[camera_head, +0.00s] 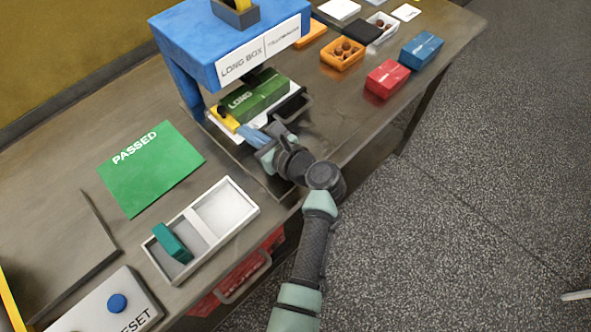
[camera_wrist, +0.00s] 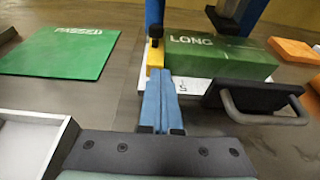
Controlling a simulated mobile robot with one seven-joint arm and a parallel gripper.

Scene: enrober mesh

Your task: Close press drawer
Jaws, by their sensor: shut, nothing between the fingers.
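The blue press (camera_head: 225,45) stands on the table with a white sign reading "LONG BOX". Its drawer is a white tray (camera_head: 232,126) with a dark front and a grey handle (camera_head: 296,108), sticking out from under the press toward the table's front. A green box marked "LONG" (camera_head: 255,95) lies on the drawer, with a yellow block (camera_head: 222,118) at its left. My gripper (camera_head: 250,132) is shut and empty at the drawer's left front. In the wrist view its blue fingers (camera_wrist: 160,100) point at the yellow block, left of the handle (camera_wrist: 265,118); contact is unclear.
A green "PASSED" mat (camera_head: 150,170) and a white divided tray (camera_head: 195,240) holding a teal block (camera_head: 172,243) are at left. A reset box (camera_head: 105,305) is at lower left. Red (camera_head: 387,80) and blue (camera_head: 422,50) boxes stand at right. Bare table lies right of the drawer.

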